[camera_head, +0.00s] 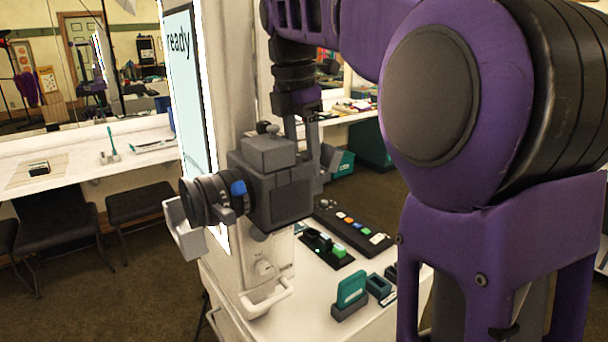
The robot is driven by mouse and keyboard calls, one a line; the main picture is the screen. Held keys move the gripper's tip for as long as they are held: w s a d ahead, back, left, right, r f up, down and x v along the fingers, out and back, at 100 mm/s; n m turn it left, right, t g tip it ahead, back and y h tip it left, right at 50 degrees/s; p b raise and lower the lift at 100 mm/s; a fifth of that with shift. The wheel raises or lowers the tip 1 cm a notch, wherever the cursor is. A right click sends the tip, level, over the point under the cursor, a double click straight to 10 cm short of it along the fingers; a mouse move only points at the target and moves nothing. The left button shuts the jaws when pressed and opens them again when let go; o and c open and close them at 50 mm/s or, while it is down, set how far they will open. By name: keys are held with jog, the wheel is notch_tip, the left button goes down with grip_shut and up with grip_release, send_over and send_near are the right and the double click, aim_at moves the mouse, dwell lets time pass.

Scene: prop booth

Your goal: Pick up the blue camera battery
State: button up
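A teal block (352,288) stands upright in a grey holder on the cart top. No thing is clearly recognisable as a blue camera battery. My gripper (304,130) points down just behind the camera. The camera hides part of its fingers, so I cannot tell whether it is open or holds anything.
A bright panel (190,90) reading "ready" stands left. My purple arm covers the right side.

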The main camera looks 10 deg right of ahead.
grip_shut()
jog(key=shift+r, duration=0.1)
